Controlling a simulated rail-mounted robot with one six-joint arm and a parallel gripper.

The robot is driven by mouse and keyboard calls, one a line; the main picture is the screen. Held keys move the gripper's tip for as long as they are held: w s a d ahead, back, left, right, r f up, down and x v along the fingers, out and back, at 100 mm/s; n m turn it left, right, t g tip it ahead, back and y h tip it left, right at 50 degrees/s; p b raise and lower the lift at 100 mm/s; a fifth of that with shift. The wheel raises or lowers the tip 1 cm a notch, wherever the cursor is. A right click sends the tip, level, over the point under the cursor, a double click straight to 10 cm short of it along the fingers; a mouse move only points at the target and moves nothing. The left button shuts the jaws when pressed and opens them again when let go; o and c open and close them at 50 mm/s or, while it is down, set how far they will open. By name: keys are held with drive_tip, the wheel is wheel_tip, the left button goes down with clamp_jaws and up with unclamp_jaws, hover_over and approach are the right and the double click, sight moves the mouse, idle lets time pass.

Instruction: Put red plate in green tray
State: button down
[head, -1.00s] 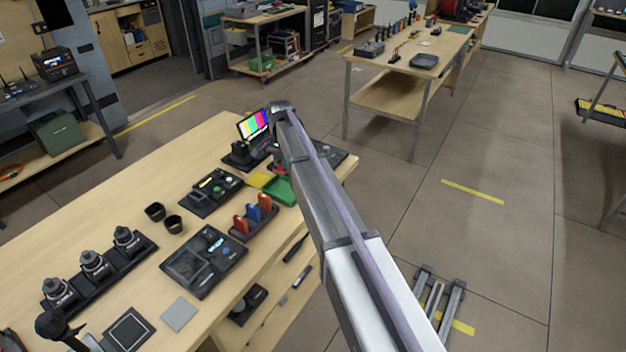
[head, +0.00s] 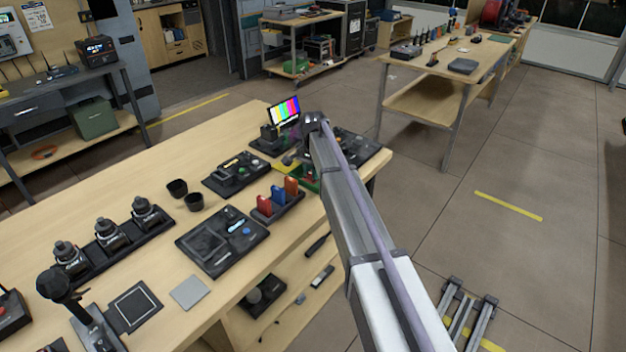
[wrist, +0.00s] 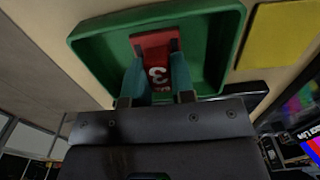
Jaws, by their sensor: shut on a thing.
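The red plate (wrist: 154,42), with a white 3 on it, is in the wrist view between the two teal fingers of my gripper (wrist: 157,78). My gripper is shut on it. The plate's far end shows against the floor of the green tray (wrist: 222,50), inside its rim in the picture. I cannot tell whether the plate touches the tray. In the head view the green tray (head: 311,183) is at the table's right end, mostly hidden by my arm. My gripper is largely hidden there too.
A yellow square lies beside the tray in the wrist view (wrist: 277,36). In the head view, a rack with red, blue and orange pieces (head: 278,203) stands in front of the tray. A colour-bar monitor (head: 284,110) stands behind it. Black control panels (head: 222,240) are on the table.

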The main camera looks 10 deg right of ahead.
drive_tip(key=shift+r, duration=0.2)
drive_tip(key=shift+f, duration=0.25)
drive_tip(key=c, duration=1)
unclamp_jaws()
drive_tip(key=shift+o, duration=0.2)
wheel_tip(320, 180, up, 13)
drive_tip(key=p, duration=1.3)
drive_tip(key=s+n, duration=1)
drive_tip(key=s, duration=2.6)
drive_tip(key=shift+f+b, duration=0.3)
drive_tip(key=shift+b, duration=0.15)
